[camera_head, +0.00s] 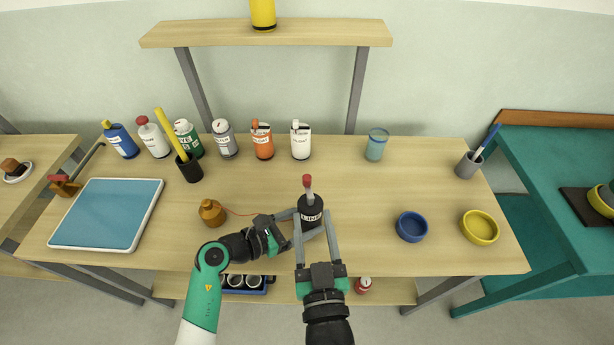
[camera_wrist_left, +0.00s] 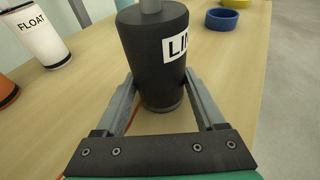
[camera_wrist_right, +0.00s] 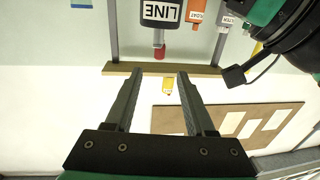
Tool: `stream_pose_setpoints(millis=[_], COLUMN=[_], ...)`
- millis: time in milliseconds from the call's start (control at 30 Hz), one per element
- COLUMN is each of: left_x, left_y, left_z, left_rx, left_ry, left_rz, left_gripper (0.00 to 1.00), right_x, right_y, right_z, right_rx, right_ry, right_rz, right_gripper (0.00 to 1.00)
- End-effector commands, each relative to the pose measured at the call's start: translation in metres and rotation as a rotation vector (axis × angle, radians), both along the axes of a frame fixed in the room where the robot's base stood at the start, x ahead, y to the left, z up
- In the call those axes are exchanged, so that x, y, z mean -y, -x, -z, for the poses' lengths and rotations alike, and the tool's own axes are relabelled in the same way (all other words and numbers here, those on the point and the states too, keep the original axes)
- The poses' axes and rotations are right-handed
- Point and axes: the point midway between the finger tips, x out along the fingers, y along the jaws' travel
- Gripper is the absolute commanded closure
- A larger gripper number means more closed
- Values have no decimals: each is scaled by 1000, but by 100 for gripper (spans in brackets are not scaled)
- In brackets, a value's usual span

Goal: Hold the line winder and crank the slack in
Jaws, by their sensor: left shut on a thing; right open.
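The line winder (camera_head: 311,214) is a black upright cylinder labelled LINE, with a grey shaft and red knob (camera_head: 307,181) on top. My left gripper (camera_head: 304,223) is shut around its lower body from the left; its two fingers also flank the winder (camera_wrist_left: 155,60) in the left wrist view. My right gripper (camera_head: 312,213) is open and empty, its fingers spread in front of the winder in the head view. In the right wrist view the red knob (camera_wrist_right: 159,52) lies beyond the open fingertips. An orange line runs from a brass weight (camera_head: 212,212) toward the winder.
Several bottles, including an orange one (camera_head: 262,141), stand along the back. A blue bowl (camera_head: 411,227) and a yellow bowl (camera_head: 480,227) sit right of the winder. A blue-topped tray (camera_head: 106,214) lies at left. The bench right of the winder is mostly clear.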

Motion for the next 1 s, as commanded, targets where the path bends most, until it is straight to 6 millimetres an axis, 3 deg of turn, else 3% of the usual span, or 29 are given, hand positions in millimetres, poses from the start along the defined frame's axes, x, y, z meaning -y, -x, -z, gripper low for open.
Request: stream_pose_setpoints(millis=[300,500,867,900,1000], left_x=[0,0,0,0,0], left_y=[0,0,0,0,0], left_z=[1,1,1,1,1], left_rx=[-2,-2,-2,-2,-2], left_ry=[0,0,0,0,0], left_rz=[1,1,1,1,1], left_gripper=[60,60,60,60,60], right_x=[-8,-12,-13,-13,-13], right_y=[-70,-100,-109,-109,-109], right_z=[-1,-1,-1,-1,-1], right_rx=[1,2,2,2,2], right_ry=[-1,0,0,0,0], right_rz=[4,3,2,2,2], right_gripper=[45,45,45,47,65])
